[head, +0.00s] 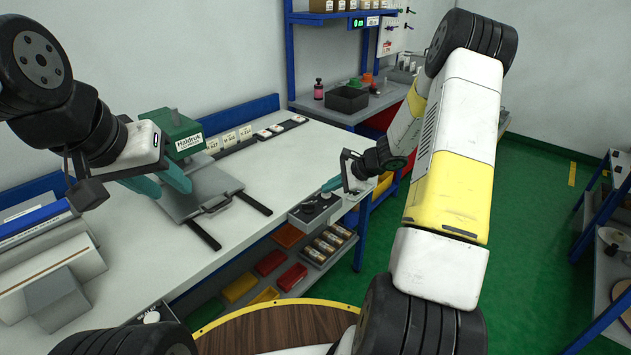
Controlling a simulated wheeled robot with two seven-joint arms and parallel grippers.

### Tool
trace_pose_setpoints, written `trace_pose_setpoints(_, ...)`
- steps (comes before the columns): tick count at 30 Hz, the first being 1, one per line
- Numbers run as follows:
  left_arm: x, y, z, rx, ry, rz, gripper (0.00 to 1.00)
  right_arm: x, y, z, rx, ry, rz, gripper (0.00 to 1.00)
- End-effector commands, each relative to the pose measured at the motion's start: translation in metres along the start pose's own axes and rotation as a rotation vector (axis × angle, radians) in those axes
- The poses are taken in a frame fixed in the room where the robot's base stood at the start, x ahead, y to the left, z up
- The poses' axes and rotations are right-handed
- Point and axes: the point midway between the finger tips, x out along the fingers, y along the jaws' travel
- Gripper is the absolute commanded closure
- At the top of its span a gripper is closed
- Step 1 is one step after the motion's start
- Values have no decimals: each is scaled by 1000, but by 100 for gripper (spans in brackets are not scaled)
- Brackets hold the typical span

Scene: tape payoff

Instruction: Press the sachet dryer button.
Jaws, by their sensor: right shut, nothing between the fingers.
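No part is legibly marked as the sachet dryer or its button. A grey control box (314,213) with dark round buttons or knobs on top is fixed at the table's front right edge. My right gripper (326,188) is shut and empty, its teal fingertips pointing left just above this box; contact with a button cannot be made out. A green machine (176,132) labelled "Haldruk" stands at the back left, with a grey plate (212,190) in front of it. My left gripper (172,192) has its teal fingers apart over the plate's left side, with nothing visible between them.
The white table (265,165) is bare between plate and control box. Small labelled packs (228,138) line its back. Red and yellow bins (240,287) sit on the shelf below. A black bin (347,99) stands on the far bench.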

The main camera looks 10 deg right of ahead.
Motion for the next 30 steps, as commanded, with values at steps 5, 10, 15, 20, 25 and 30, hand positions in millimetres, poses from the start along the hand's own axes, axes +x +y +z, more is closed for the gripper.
trace_pose_setpoints(5,0,0,0,0,0,0,64,0,0,-1,0,0,0,100)
trace_pose_setpoints(10,0,0,0,0,0,0,64,-3,-2,2,-2,1,0,100)
trace_pose_setpoints(15,0,0,0,0,0,0,64,-8,-6,6,-1,0,0,100)
trace_pose_setpoints(20,0,0,0,0,0,0,64,-9,-7,7,-1,0,1,100)
trace_pose_setpoints(25,0,0,0,0,0,0,64,-10,-7,8,-1,0,0,100)
trace_pose_setpoints(30,0,0,0,0,0,0,64,-19,-14,14,-4,0,-1,100)
